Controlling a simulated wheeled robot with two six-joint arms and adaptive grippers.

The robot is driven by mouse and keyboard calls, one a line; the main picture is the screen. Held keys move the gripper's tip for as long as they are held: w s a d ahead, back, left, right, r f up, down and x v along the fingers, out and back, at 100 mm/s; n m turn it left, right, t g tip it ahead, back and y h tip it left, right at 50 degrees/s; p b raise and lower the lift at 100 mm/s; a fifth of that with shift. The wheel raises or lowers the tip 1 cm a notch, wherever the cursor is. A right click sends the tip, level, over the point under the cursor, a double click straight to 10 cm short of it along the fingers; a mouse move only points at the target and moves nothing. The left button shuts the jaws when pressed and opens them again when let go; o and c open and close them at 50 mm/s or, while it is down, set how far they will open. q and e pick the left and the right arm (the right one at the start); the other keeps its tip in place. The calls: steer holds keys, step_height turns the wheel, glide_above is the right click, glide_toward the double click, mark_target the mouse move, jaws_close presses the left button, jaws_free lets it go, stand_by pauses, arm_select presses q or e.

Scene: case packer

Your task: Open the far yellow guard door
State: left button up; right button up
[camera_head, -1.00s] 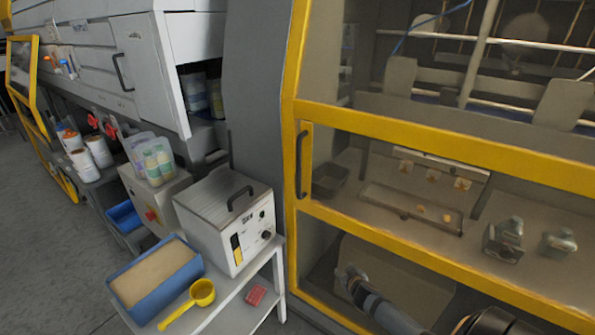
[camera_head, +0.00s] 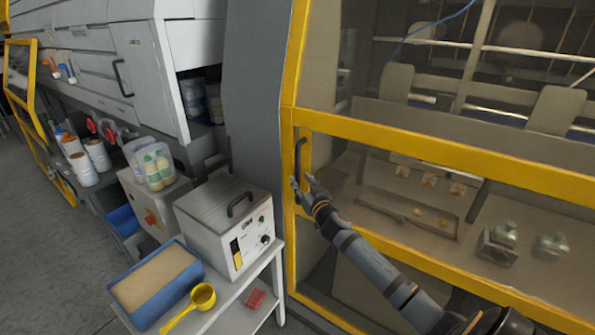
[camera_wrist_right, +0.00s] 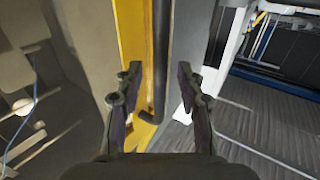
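A large yellow-framed guard door (camera_head: 440,148) with clear panels fills the right of the head view. Its dark vertical handle (camera_head: 300,158) is on the left frame post. My right gripper (camera_head: 304,182) is open at the lower part of this handle. In the right wrist view, the dark handle bar (camera_wrist_right: 159,45) runs between the two open fingers, with a gap on each side. I cannot tell whether the fingertips reach past the bar. The door looks shut. Another yellow-framed door (camera_head: 37,85) shows at the far left. My left gripper is not in view.
A white cart (camera_head: 262,278) with a grey box (camera_head: 225,230), a blue tray (camera_head: 150,318) and a yellow scoop (camera_head: 203,296) stands left of the handle. Behind the door panels are trays and metal parts. Grey floor (camera_head: 40,240) is clear at left.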

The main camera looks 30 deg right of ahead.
mark_target(299, 177)
steer(key=shift+w+d+p, duration=0.2)
steer(key=shift+w+p, duration=0.15)
steer(key=shift+w, duration=0.6)
steer(key=shift+w+d+p, duration=0.15)
steer(key=shift+w+p, duration=0.15)
steer(key=shift+w, duration=0.65)
steer(key=shift+f, duration=0.1)
jaws_close()
